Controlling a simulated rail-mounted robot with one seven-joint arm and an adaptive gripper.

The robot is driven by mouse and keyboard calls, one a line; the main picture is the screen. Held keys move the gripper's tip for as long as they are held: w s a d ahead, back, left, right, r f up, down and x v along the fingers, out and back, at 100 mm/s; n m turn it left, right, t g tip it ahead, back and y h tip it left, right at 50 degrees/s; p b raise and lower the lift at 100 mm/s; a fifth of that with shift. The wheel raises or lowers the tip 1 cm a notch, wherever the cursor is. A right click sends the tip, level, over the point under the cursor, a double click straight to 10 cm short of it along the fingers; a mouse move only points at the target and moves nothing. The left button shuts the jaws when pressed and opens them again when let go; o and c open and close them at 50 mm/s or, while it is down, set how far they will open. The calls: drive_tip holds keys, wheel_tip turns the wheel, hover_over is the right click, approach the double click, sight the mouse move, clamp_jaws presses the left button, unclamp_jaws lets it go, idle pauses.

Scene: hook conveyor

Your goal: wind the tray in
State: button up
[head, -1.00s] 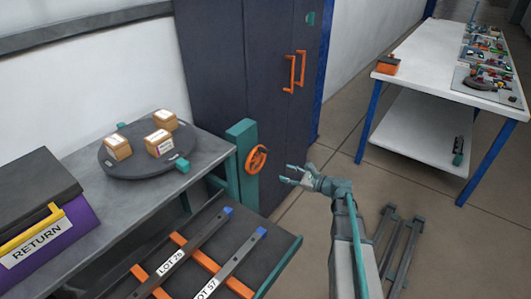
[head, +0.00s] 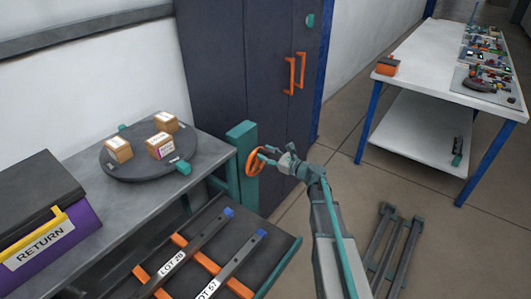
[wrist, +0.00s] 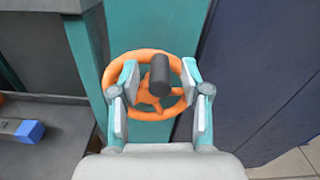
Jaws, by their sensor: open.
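The orange handwheel (head: 253,163) is mounted on a teal post (head: 242,135) at the workbench's right end. In the wrist view the wheel (wrist: 112,76) faces me, with a dark knob (wrist: 160,74) sticking out of it. My gripper (head: 266,155) is at the wheel. In the wrist view its open fingers (wrist: 159,82) stand on either side of the knob, with gaps on both sides. The tray (head: 287,243) sticks out below the bench and carries dark bars labelled LOT 26 (head: 195,243) and LOT 57 (head: 232,265) on orange strips.
A round turntable (head: 120,168) with small boxes stands on the bench (head: 200,172). A purple RETURN box (head: 80,222) is at the left. A dark cabinet (head: 240,70) stands behind the wheel. A white table (head: 420,60) is at the right.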

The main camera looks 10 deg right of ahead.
drive_tip(key=shift+w+a, duration=0.3)
clamp_jaws()
idle(0.3)
